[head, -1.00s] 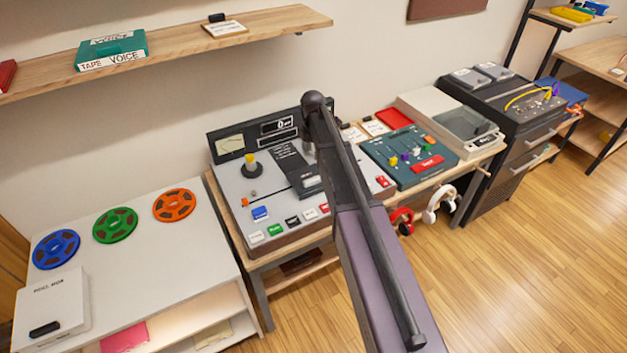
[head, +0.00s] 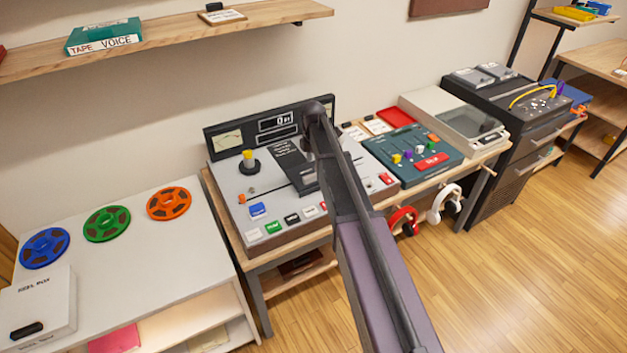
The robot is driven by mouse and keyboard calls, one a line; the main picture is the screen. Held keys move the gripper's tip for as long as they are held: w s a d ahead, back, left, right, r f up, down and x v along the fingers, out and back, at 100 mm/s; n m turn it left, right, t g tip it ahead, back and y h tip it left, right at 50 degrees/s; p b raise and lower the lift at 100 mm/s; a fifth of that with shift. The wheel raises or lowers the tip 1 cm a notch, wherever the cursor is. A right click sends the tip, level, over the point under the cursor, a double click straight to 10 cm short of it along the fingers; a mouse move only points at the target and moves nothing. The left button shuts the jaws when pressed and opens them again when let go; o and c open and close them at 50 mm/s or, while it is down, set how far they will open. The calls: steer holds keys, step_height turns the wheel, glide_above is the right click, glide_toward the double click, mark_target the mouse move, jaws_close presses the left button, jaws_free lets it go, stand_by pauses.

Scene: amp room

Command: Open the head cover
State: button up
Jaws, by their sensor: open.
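The tape machine (head: 228,181) sits on the wooden table in the head view, with a grey deck and a dark upright meter panel behind. A dark plate with small white writing (head: 285,153) lies at the middle of its deck. A small grey block (head: 309,176) is at its front end. I cannot tell which of these is the head cover, or whether it is open. My arm reaches over the deck and hides its right-middle part. My gripper is hidden behind my arm; its fingers do not show.
A yellow-topped post (head: 249,160) stands on the deck's left, with coloured buttons along its front. A mixer (head: 412,155) and a grey lidded unit (head: 455,123) stand to the right. A white table (head: 130,270) with coloured reels is left. A shelf (head: 170,45) overhangs behind.

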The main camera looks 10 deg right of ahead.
mark_target(313, 175)
steer(key=shift+f+b, duration=2.9)
steer(key=shift+f, duration=0.3)
jaws_close()
